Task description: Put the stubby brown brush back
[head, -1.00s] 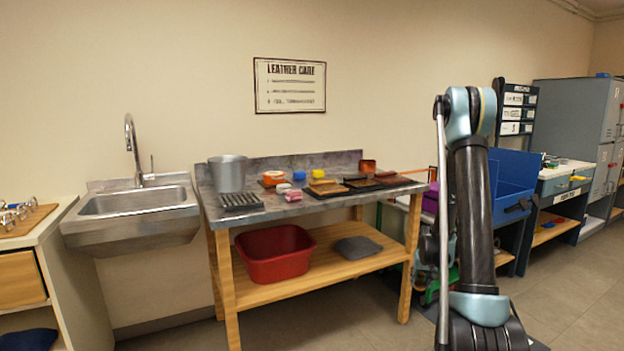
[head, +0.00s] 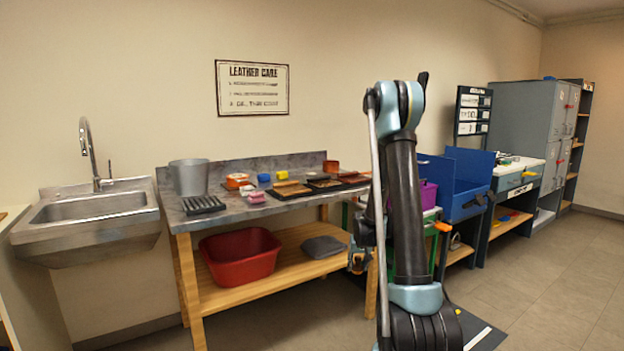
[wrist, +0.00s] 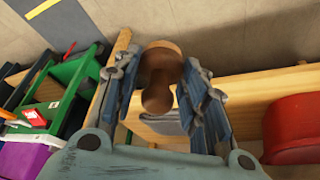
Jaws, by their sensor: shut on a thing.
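The stubby brown brush (wrist: 159,78), a rounded wooden knob shape, sits between the fingers of my gripper (wrist: 165,100) in the wrist view. My gripper is shut on it. On the bench (head: 222,212), a tan brush-like block (head: 291,188) and dark mats or trays (head: 325,183) lie toward the right. Their right end is partly hidden by my arm.
A grey pot (head: 188,177), a black rack (head: 203,205) and small coloured tins stand on the bench. A red tub (head: 240,254) and grey cloth (head: 323,247) are on its lower shelf. A green cart with a purple bin (head: 428,195) is right.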

